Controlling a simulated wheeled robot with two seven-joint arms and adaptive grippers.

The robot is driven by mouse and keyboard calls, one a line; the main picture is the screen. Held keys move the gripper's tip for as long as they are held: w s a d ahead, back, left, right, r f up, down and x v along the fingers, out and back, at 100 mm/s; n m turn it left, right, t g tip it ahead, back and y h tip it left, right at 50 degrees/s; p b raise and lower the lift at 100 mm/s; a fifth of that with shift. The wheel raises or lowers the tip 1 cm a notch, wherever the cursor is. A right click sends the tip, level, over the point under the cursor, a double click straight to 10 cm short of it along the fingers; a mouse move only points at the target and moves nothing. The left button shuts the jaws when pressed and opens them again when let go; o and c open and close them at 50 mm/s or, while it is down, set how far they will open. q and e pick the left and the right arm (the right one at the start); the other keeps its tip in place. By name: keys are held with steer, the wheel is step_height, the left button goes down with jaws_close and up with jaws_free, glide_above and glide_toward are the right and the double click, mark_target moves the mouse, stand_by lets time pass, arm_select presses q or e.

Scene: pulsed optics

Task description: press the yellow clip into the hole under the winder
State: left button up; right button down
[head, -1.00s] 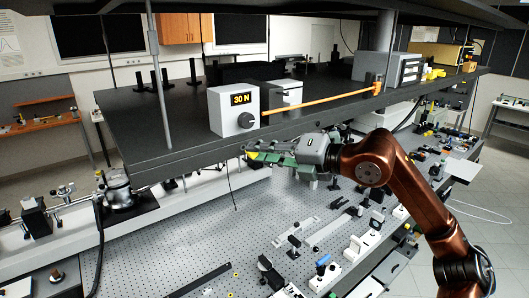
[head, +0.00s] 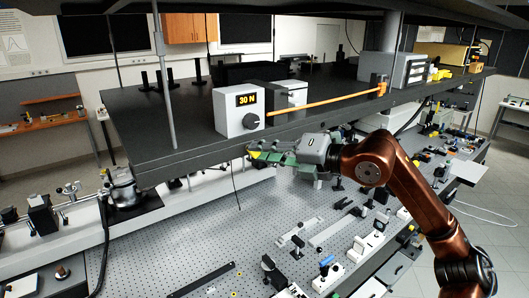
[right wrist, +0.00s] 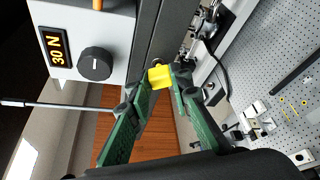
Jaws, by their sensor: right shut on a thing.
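The winder (head: 238,111) is a white box reading 30 N with a black knob, on the edge of the dark shelf. It also shows in the right wrist view (right wrist: 75,75). My right gripper (head: 256,155) is just below the shelf edge under the winder. Its green fingers (right wrist: 163,88) are shut on the yellow clip (right wrist: 158,77), which sticks out past the fingertips toward the shelf edge. In the head view the clip is a small yellow spot. The hole cannot be made out clearly, nor whether the clip touches the shelf. My left gripper is out of view.
An orange strip (head: 330,108) runs from the winder to a post on the right. The dark shelf (head: 180,140) overhangs the perforated optical table (head: 200,220), which carries several mounts and rails. A thin cable hangs below the shelf near my right gripper.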

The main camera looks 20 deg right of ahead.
steer(key=shift+w+a+p, duration=0.25)
steer(key=shift+w+p, duration=0.15)
steer(key=shift+w, duration=0.3)
stand_by(0.4)
steer(key=c, duration=1.7)
jaws_free()
steer(key=shift+w, duration=0.15)
steer(key=b+v, duration=0.1)
steer(key=v, duration=0.4)
steer(key=b+v, duration=0.1)
steer(key=v, duration=0.4)
steer(key=s+a+b+v, duration=0.1)
steer(key=v, duration=0.4)
steer(key=shift+s+d+f, duration=0.2)
steer(key=shift+s, duration=0.1)
